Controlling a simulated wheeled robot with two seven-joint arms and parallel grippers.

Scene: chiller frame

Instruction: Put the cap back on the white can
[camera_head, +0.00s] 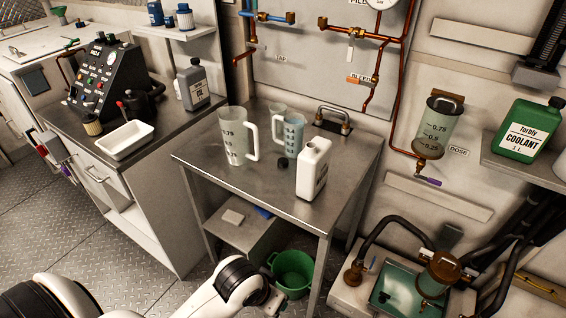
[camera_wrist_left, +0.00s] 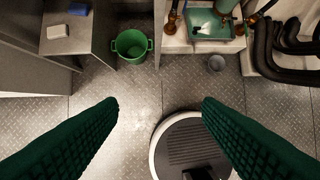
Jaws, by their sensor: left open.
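The white can (camera_head: 312,170) stands upright on the steel table, with dark lettering on its side. Its neck at the top looks bare. A small dark round piece, apparently the cap (camera_head: 283,162), lies on the table just left of the can, beside the smaller jug. My left arm reaches in low at the front of the head view, below the table; its fingers are not clear there. In the left wrist view my left gripper (camera_wrist_left: 160,104) is open and empty, its two dark green fingers wide apart over the floor. My right gripper is not in view.
A large measuring jug (camera_head: 234,140) and a smaller jug (camera_head: 291,130) stand left of and behind the can. A hose fitting (camera_head: 333,118) is at the table's back. A green bucket (camera_head: 292,272) sits below. The table's front is clear.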

